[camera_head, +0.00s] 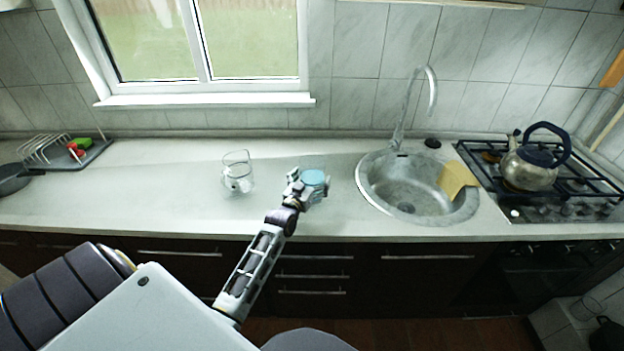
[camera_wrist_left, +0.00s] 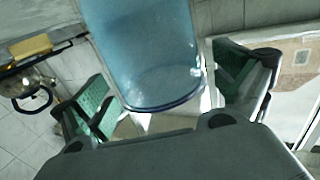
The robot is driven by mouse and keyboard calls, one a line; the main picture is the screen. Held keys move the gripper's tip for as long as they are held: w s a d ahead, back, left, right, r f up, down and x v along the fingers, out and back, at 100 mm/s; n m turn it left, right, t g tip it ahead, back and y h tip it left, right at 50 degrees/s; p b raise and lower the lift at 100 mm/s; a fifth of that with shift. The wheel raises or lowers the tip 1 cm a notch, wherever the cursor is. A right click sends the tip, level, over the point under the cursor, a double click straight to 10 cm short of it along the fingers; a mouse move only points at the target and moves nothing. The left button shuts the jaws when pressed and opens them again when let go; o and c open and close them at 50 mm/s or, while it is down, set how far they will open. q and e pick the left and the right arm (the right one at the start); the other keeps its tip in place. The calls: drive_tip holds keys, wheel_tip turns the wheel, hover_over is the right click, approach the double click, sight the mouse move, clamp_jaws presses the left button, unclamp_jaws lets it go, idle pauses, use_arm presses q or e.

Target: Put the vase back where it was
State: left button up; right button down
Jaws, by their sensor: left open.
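A blue glass vase (camera_head: 315,178) stands on the counter left of the sink in the head view. In the left wrist view the clear blue vase (camera_wrist_left: 150,55) fills the middle, between the two green-padded fingers. My left gripper (camera_head: 306,189) is open around the vase, with one finger on each side. In the wrist view the gripper (camera_wrist_left: 163,88) shows a gap between each pad and the glass. The vase's lower part is partly hidden by the gripper in the head view. My right gripper is not in view.
A clear glass jar with a wire handle (camera_head: 238,174) stands left of the vase. The round sink (camera_head: 364,185) with its tap (camera_head: 399,132) is to the right, then the stove with a kettle (camera_head: 530,165). A dish rack (camera_head: 45,149) is far left. The counter between rack and jar is clear.

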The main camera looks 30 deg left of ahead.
use_arm(q)
drive_tip(key=shift+s+d+r+b, duration=0.1)
drive_tip(key=shift+s+d, duration=0.2)
drive_tip(key=shift+s, duration=1.6)
drive_tip(key=shift+s+d+b, duration=0.15)
drive_tip(key=shift+s+d, duration=0.15)
drive_tip(key=shift+s, duration=1.6)
drive_tip(key=shift+s+d+r+b, duration=0.1)
drive_tip(key=shift+s+d, duration=0.2)
drive_tip(key=shift+s, duration=1.6)
drive_tip(key=shift+s+f, duration=0.15)
